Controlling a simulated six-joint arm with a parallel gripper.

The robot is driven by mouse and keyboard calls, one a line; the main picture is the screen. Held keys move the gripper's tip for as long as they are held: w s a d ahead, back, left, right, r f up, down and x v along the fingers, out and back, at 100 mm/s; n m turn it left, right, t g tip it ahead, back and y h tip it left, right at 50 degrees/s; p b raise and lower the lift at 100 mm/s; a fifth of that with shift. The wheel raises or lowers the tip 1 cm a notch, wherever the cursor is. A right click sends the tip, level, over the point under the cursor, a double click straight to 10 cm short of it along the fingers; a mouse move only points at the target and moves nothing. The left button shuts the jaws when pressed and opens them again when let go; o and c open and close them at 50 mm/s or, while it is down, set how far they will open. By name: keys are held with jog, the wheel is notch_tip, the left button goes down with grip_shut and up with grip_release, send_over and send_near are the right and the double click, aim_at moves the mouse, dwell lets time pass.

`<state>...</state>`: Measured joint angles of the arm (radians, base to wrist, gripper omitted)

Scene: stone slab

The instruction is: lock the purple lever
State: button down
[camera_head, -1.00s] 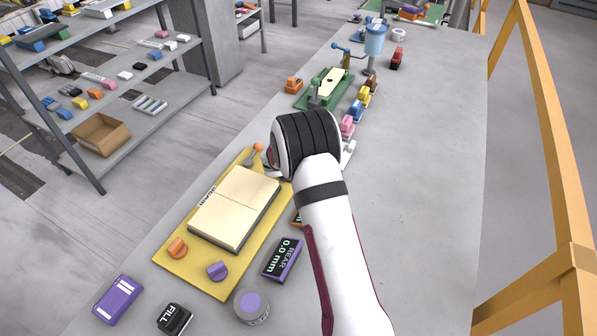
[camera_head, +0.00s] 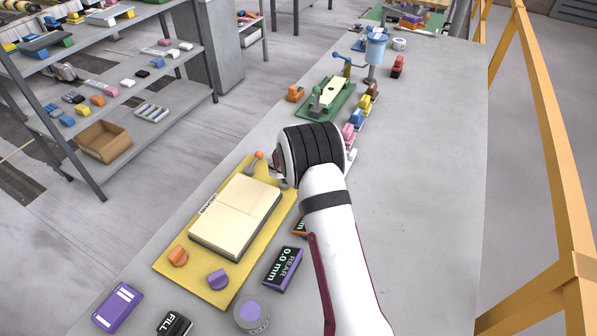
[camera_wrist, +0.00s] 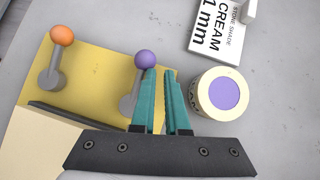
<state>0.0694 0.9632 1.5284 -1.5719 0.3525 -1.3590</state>
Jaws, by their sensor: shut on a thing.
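The purple lever (camera_wrist: 145,60) has a round purple knob on a grey arm and stands near the edge of the yellow base plate (camera_wrist: 95,60) in the wrist view. My gripper (camera_wrist: 162,72) has teal fingers close together, shut at the lever. The knob shows just left of the fingertips, and the left finger partly covers the lever, so the exact grip is hidden. An orange-knobbed lever (camera_wrist: 62,36) stands apart to the left. In the head view the plate (camera_head: 165,268) shows, but my wrist hides the purple lever and fingers.
A cream round tin with a purple lid (camera_wrist: 226,94) stands close right of the fingers. A label card (camera_wrist: 216,28) lies beyond it.

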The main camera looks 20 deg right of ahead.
jog(key=shift+d+r, duration=0.1)
jog(key=shift+d, duration=0.4)
jog(key=s, duration=0.3)
jog(key=shift+s+a+r, duration=0.1)
jog(key=shift+s+r, duration=0.1)
jog(key=shift+r, duration=0.1)
jog(key=s+r, duration=0.7)
jog(key=shift+r, duration=0.35)
jog(key=shift+w, duration=0.1)
